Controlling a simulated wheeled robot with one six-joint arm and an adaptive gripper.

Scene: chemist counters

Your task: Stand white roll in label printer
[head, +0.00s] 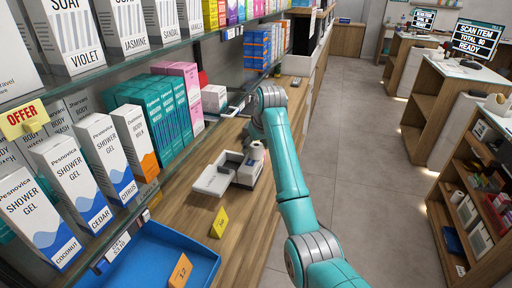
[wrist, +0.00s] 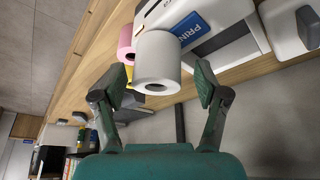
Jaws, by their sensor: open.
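The white roll (wrist: 158,58) is in the wrist view, with the hole in its end facing my camera. My gripper (wrist: 156,84) is open, its fingers at either side of the roll with gaps between; I cannot tell how deep the roll is between them. The label printer (wrist: 218,40), white and grey with a blue label, is right behind the roll. In the head view the printer (head: 246,174) is on the wooden counter with its lid open to the left. The roll (head: 257,150) shows at its far right corner, below my wrist; whether they touch is unclear.
A pink roll (wrist: 126,45) is left of the white roll in the wrist view. A yellow card (head: 219,222) and a blue tray (head: 150,258) are on the near counter. Shelves of boxes (head: 85,180) line the left. The floor (head: 345,140) at right is clear.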

